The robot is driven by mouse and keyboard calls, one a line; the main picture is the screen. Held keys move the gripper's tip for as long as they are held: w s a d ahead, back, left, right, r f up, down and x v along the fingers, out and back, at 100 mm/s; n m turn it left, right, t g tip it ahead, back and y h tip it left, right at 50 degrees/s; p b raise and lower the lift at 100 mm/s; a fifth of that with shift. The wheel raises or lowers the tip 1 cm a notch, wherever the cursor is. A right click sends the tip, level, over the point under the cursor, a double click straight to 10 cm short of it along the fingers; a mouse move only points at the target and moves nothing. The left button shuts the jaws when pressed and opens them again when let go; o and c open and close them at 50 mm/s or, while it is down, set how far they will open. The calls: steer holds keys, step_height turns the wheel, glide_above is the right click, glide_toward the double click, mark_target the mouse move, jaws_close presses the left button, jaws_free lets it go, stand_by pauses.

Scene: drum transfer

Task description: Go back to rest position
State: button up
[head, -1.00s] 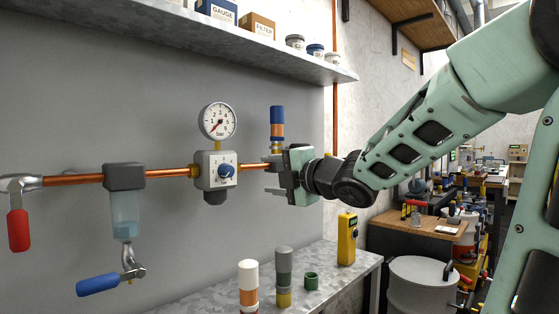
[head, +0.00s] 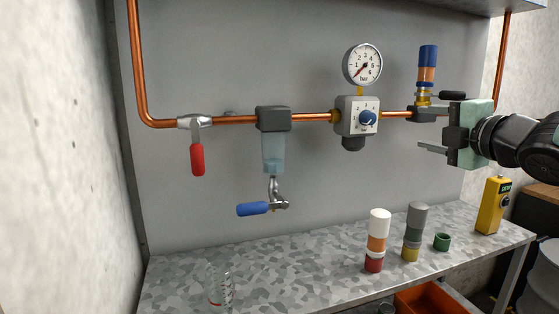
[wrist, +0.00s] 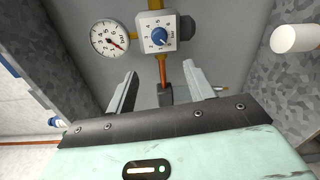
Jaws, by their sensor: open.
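My gripper (head: 438,122) is at the right in the head view, in front of the right end of the copper pipe. Its fingers are apart with nothing between them. In the wrist view my gripper (wrist: 165,90) shows two open fingers, with the pipe and a dark fitting visible beyond them. The blue and orange stacked cylinder (head: 427,68) stands upright on the pipe, just behind and left of the gripper. The regulator (head: 357,115) with a blue knob and the pressure gauge (head: 362,64) are left of the gripper; the wrist view also shows the regulator (wrist: 157,32).
A red-handled valve (head: 197,158), a filter bowl (head: 273,150) and a blue-handled valve (head: 252,209) hang from the pipe. Below, the bench (head: 310,260) holds stacked cylinders (head: 376,240), (head: 414,232), a green ring (head: 442,241), a yellow device (head: 493,205) and a clear beaker (head: 219,288).

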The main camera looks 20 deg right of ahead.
steer(key=w+a+f+m+g, duration=0.3)
steer(key=a+f+m+g, duration=0.15)
steer(key=a+f, duration=0.45)
steer(key=s+a+f+m+g+y, duration=0.1)
steer(key=s+a+f+m+g, duration=0.5)
steer(key=a+f, duration=0.5)
steer(key=s+a+f+m+g, duration=0.1)
steer(key=s+a+f+g, duration=0.15)
steer(key=s, duration=0.35)
steer(key=s+a+f+g+h, duration=0.1)
steer(key=s+a+g, duration=0.1)
steer(key=s+a, duration=0.3)
steer(key=s+a+f+m+g, duration=0.1)
steer(key=s+a+f+g, duration=0.15)
steer(key=s, duration=0.55)
step_height(320, 180, up, 14)
steer(key=p, duration=1.3)
steer(key=shift+w+d+f, duration=0.15)
steer(key=shift+w+d, duration=0.05)
steer(key=shift+d, duration=0.1)
